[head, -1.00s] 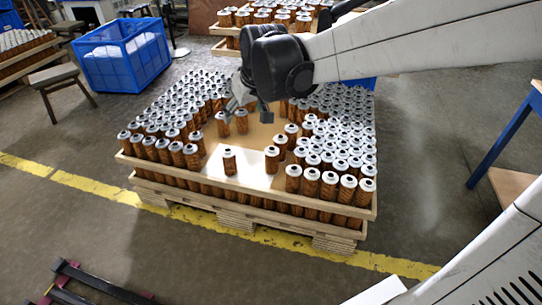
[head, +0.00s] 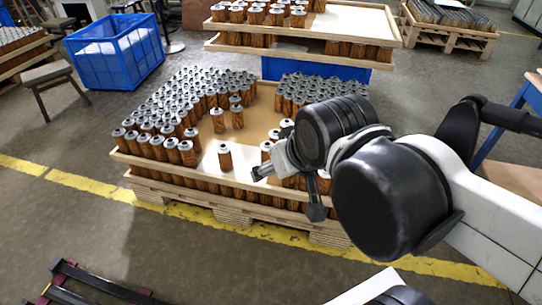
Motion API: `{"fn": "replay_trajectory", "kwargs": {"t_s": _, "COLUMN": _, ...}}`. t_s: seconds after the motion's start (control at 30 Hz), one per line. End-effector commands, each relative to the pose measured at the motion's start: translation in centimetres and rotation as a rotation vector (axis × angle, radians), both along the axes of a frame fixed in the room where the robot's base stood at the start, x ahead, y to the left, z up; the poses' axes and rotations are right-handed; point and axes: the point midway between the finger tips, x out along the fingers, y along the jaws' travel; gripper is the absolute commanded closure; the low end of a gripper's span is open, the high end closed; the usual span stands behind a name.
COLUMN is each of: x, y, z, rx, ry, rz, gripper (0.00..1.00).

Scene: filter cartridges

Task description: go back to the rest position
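My gripper (head: 288,186) hangs above the front right part of a wooden pallet tray (head: 205,184). Its grey and black fingers show from the side, and nothing is visible in them; how far apart they are is unclear. My black wrist joints and white arm come in from the right and hide much of the tray's right side. Brown filter cartridges (head: 188,153) with grey tops stand in dense rows at the left and back right. A single cartridge (head: 225,158) stands apart near the front, and others stand alone around the bare middle.
A blue crate (head: 115,55) with white contents stands at the back left, beside a stool (head: 50,78). A second pallet stack (head: 350,28) with cartridges stands behind. Another pallet (head: 450,30) is at the back right. A blue-legged table (head: 510,110) is at the right edge. Yellow floor lines run in front.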

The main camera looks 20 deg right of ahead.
Motion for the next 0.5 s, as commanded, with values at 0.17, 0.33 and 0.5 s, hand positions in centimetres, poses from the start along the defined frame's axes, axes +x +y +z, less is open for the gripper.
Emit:
{"fn": "replay_trajectory", "kwargs": {"t_s": 0.17, "x": -0.1, "y": 0.0, "z": 0.0, "rx": 0.001, "ry": -0.001, "rz": -0.001, "gripper": 0.33}}
{"fn": "replay_trajectory", "kwargs": {"t_s": 0.33, "x": -0.1, "y": 0.0, "z": 0.1, "rx": 0.001, "ry": -0.001, "rz": -0.001, "gripper": 0.33}}
{"fn": "replay_trajectory", "kwargs": {"t_s": 0.5, "x": -0.1, "y": 0.0, "z": 1.4, "rx": 0.000, "ry": -0.001, "rz": 0.000, "gripper": 0.33}}
